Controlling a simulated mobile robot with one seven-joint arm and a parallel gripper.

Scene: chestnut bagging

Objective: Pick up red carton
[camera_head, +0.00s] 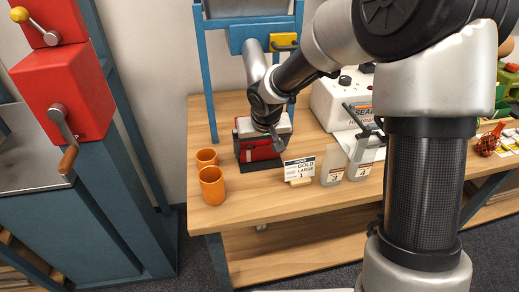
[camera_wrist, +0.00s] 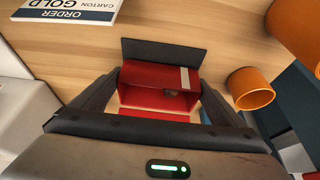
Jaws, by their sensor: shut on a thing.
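The red carton (camera_head: 259,150) stands on the wooden table below my gripper in the head view. In the wrist view the red carton (camera_wrist: 157,87) is open towards the camera, with a dark flap and something small and brown inside. My gripper (camera_head: 275,140) reaches down to it from above. In the wrist view, the two dark fingers of my gripper (camera_wrist: 158,105) lie on either side of the carton and are shut on it. The carton's underside is hidden, so I cannot tell whether it touches the table.
Two orange cups (camera_head: 211,184) stand left of the carton, one also near the right in the wrist view (camera_wrist: 251,88). An order card (camera_head: 299,169) and labelled clear bags (camera_head: 333,165) are to the right. A white sealing machine (camera_head: 343,99) stands behind them. A blue frame (camera_head: 208,75) rises behind the carton.

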